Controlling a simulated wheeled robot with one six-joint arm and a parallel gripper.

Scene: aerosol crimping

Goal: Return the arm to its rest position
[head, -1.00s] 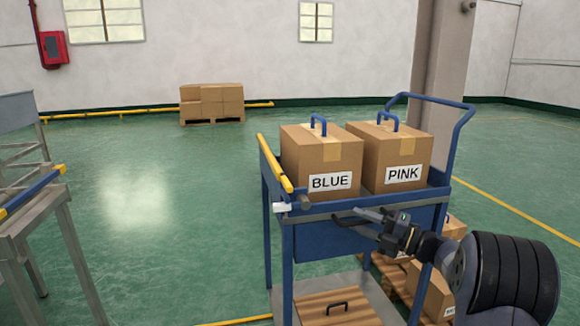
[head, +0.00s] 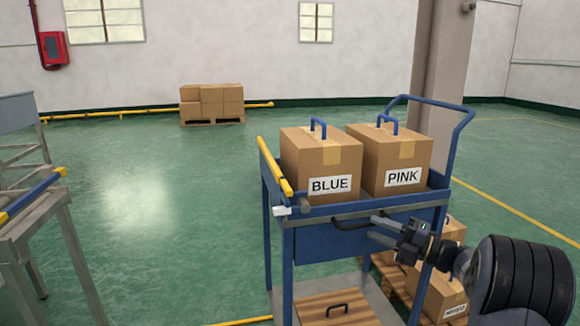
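My gripper (head: 372,229) is at the lower right, in front of the blue cart's (head: 330,240) front panel. Its two grey fingers look spread apart with nothing between them. A dark handle (head: 350,223) on the cart's front shows just left of the fingertips; I cannot tell the depth gap between them. My arm reaches in from the right edge, bent at the wrist. A box labelled BLUE (head: 310,158) and a box labelled PINK (head: 390,160) stand upright side by side on the cart's top, each with a blue handle.
More cartons (head: 440,292) sit on a pallet behind my arm. A metal frame table (head: 40,215) stands at the left. The green floor between is clear. A pillar (head: 442,60) rises behind the cart.

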